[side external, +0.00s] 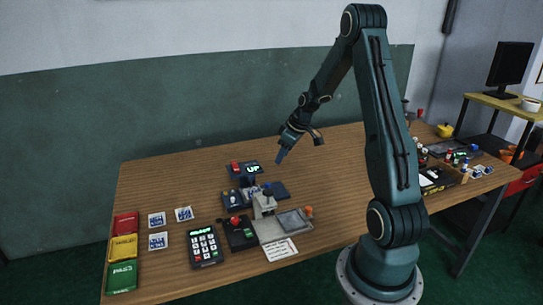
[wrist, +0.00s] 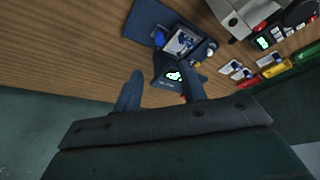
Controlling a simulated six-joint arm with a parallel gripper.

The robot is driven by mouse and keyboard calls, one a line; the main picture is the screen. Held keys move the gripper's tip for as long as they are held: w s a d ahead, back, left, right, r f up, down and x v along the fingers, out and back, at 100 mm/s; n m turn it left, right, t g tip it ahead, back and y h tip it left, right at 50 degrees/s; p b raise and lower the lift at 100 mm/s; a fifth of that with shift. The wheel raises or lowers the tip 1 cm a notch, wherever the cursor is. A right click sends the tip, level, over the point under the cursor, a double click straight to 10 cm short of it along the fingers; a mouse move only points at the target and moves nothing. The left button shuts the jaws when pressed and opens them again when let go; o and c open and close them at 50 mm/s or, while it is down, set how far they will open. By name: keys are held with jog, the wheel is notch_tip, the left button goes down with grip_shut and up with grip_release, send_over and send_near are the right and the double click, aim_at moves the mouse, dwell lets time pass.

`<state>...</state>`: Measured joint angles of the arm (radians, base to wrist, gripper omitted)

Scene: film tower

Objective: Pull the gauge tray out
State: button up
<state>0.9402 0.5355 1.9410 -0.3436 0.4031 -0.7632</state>
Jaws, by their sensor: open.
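My gripper (side external: 281,157) is open and empty, in the air above the back middle of the table. No part is labelled as the gauge tray. A grey metal machine (side external: 265,203) stands on the front middle of the table, with a flat grey plate (side external: 295,220) and an orange knob (side external: 308,211) at its right. Behind it is a dark blue unit (side external: 242,197) with a flat blue slab (side external: 281,190) to its right. I cannot tell which part is the tray.
A box with a red button and lit "UP" display (side external: 253,169) sits at the back. A keypad (side external: 204,246), a red-knobbed black box (side external: 241,236), picture cards (side external: 184,214) and coloured bins (side external: 123,248) fill the left.

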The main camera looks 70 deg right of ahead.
aim_at(268, 184)
jog(key=shift+f, duration=0.1)
jog(key=shift+x, duration=6.8)
grip_shut()
